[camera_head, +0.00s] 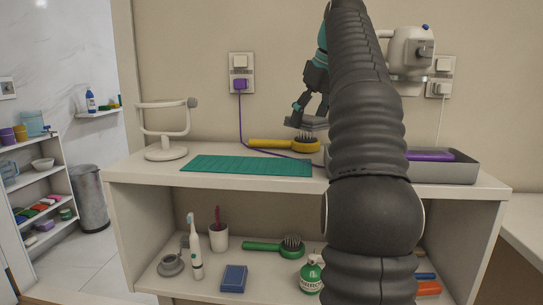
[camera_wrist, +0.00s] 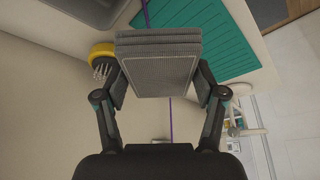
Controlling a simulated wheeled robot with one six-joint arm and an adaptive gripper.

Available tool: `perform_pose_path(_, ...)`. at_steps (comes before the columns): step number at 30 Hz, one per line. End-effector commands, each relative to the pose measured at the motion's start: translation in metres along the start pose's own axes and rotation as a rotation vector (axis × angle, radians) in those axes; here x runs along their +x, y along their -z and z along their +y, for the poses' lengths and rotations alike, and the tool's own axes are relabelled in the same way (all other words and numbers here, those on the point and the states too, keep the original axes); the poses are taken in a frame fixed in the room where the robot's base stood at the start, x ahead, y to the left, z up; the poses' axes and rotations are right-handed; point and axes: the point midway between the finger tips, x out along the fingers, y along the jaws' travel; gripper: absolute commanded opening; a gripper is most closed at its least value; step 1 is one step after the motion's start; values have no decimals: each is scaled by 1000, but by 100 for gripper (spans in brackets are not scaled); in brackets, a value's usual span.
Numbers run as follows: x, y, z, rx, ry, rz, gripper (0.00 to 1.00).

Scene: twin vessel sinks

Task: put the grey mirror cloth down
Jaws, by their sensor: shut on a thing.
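The grey mirror cloth (camera_wrist: 158,68) is a folded grey pad between my gripper's fingers in the wrist view. My gripper (camera_head: 301,118) is shut on it, above the counter top near the yellow-handled brush. In the head view the cloth (camera_head: 307,123) shows as a small grey edge under the fingers, partly hidden by my arm. I cannot tell its exact height above the counter.
A green mat (camera_head: 245,166) lies on the counter, bare. Behind it is a yellow brush (camera_head: 268,143). A white stand (camera_head: 165,152) is at left and a grey tray (camera_head: 452,172) with a purple item at right. A purple cord (camera_head: 248,125) hangs from the wall socket.

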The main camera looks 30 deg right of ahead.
Motion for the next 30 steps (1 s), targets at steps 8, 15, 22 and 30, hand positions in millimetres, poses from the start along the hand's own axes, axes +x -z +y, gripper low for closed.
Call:
perform_pose_path(8,43,21,-40,-7,3,-2,36)
perform_pose_path(15,68,33,-61,-4,1,-1,36)
perform_pose_path(22,88,26,-63,-2,1,-2,36)
perform_pose_path(30,108,18,-63,-3,0,0,36)
